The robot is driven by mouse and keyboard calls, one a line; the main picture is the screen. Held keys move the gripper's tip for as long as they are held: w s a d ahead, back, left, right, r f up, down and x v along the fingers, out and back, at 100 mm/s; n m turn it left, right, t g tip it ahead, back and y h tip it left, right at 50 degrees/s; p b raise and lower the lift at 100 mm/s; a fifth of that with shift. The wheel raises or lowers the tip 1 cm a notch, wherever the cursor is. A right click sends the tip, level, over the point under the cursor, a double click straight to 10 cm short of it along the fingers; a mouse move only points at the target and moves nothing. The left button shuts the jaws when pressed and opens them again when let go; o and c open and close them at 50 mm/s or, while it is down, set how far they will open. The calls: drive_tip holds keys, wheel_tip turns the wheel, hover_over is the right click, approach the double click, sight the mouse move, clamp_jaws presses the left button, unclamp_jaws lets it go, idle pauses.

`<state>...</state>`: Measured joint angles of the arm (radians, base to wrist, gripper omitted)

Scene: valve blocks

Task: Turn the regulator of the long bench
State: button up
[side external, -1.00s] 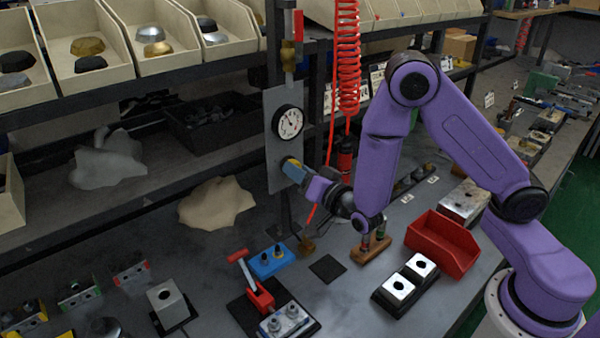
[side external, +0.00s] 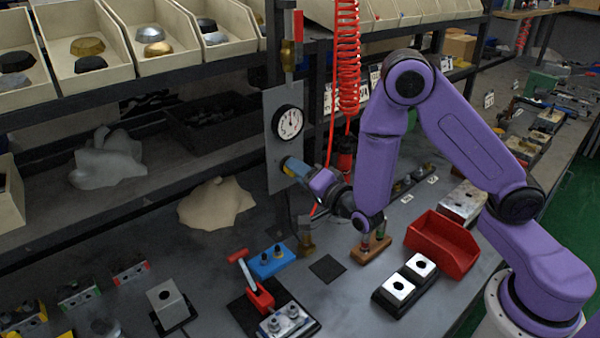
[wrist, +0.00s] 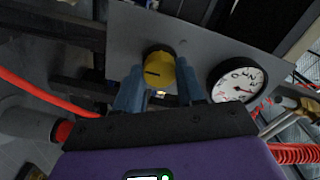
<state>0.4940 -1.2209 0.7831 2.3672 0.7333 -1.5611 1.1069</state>
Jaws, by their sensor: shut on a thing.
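The regulator is a round yellow knob with a dark mark (wrist: 158,72) on a grey upright panel (side external: 281,112). In the wrist view my gripper (wrist: 160,78) has a blue finger on each side of the knob and is shut on it. In the side view my gripper (side external: 293,167) reaches the panel from the right, and the fingers hide most of the knob.
A red-handled valve (side external: 298,27) is above the panel, and a coiled red hose (side external: 347,60) hangs to its right. On the bench stand a blue block (side external: 271,261), a red-handled clamp (side external: 259,292) and a red bin (side external: 443,243). Shelf bins (side external: 85,50) are behind.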

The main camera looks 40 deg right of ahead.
idle(0.3)
drive_tip(key=o, duration=1)
drive_tip(key=shift+o, duration=0.2)
drive_tip(key=shift+s, duration=0.1)
drive_tip(key=s, duration=1.7)
drive_tip(key=shift+r, duration=0.15)
drive_tip(key=shift+s, duration=0.15)
drive_tip(key=shift+a, duration=0.1)
